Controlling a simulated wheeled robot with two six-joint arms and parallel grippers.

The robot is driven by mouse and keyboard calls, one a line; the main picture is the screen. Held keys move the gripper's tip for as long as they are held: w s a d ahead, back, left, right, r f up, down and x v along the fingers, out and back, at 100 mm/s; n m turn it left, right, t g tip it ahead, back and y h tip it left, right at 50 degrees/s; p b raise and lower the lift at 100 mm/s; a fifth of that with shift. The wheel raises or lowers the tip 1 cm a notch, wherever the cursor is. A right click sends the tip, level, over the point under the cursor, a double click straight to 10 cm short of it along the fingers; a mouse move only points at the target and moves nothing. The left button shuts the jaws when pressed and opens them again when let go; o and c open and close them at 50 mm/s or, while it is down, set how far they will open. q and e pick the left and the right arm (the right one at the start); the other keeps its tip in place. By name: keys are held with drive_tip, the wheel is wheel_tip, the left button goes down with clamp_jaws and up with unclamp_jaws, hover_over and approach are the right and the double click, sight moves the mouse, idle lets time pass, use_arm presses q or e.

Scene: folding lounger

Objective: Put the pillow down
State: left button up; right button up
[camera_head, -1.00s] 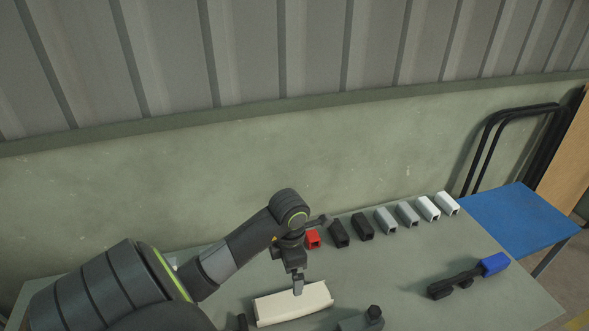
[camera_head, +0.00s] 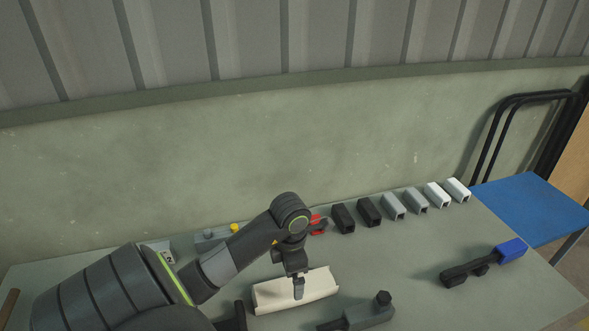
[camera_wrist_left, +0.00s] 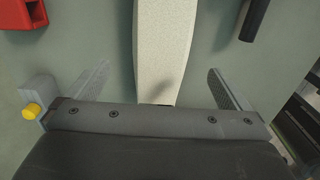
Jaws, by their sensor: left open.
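The cream, long pillow (camera_head: 318,288) lies on the grey-green table (camera_head: 420,262) at the lower middle of the head view. My left gripper (camera_head: 298,292) points down over it and hides part of it. In the left wrist view, the pillow (camera_wrist_left: 164,45) runs lengthwise between the two spread fingers of my left gripper (camera_wrist_left: 158,68), with a gap on each side. The gripper is open and not closed on the pillow. My right gripper is not in view.
A red block (camera_head: 318,222) and a row of black, grey and white hollow blocks (camera_head: 392,206) line the table's back edge. A black part with a blue end (camera_head: 511,250) lies at right. A grey fixture (camera_head: 368,314) stands close in front. A blue table (camera_head: 530,205) adjoins at right.

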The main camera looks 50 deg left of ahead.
sight(290, 287)
use_arm(q)
drive_tip(key=shift+f+b, duration=1)
drive_tip(key=shift+f, duration=0.55)
drive_tip(key=f+p, duration=0.1)
drive_tip(key=f, duration=0.3)
drive_tip(key=shift+s, duration=0.2)
drive_tip(key=shift+f, duration=0.35)
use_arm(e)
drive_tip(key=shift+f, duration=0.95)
use_arm(q)
drive_tip(key=shift+c, duration=0.4)
drive_tip(key=c, duration=1.1)
drive_tip(key=shift+o, duration=0.2)
